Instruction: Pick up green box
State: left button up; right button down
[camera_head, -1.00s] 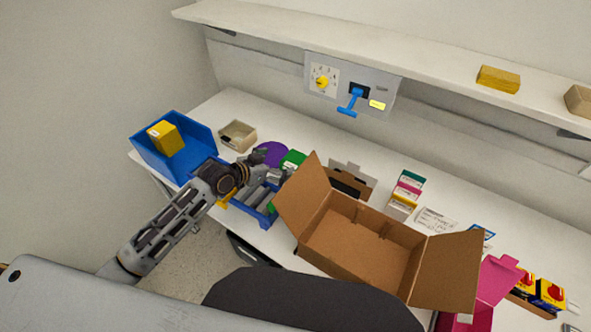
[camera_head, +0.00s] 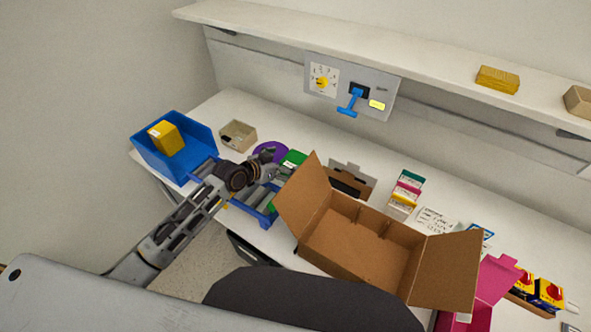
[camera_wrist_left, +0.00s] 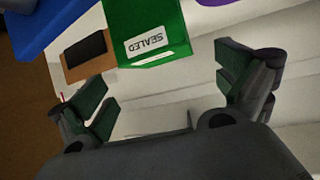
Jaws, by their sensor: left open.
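The green box (camera_head: 293,159) stands on the table behind the large open cardboard box, just beyond my left gripper (camera_head: 276,172). In the left wrist view the green box (camera_wrist_left: 147,30) shows at the top with a white SEALED label. My left gripper (camera_wrist_left: 168,92) is open and empty there, its fingers apart with the green box ahead of them, nearer the left finger. In the head view the fingertips are small and partly hidden. My right gripper is not in view.
The open cardboard box (camera_head: 361,243) stands close to the right of my left gripper. A blue bin (camera_head: 181,169) with a yellow box (camera_head: 166,138) is at the left. A purple round thing (camera_head: 268,151) lies beside the green box. A shelf (camera_head: 430,65) runs above.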

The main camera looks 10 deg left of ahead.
aim_at(295, 161)
pick_arm(q)
jog(key=shift+p+x, duration=0.35)
jog(key=shift+x, duration=2)
jog(key=shift+s+f, duration=0.1)
jog(key=shift+c, duration=0.3)
jog(key=c, duration=1.4)
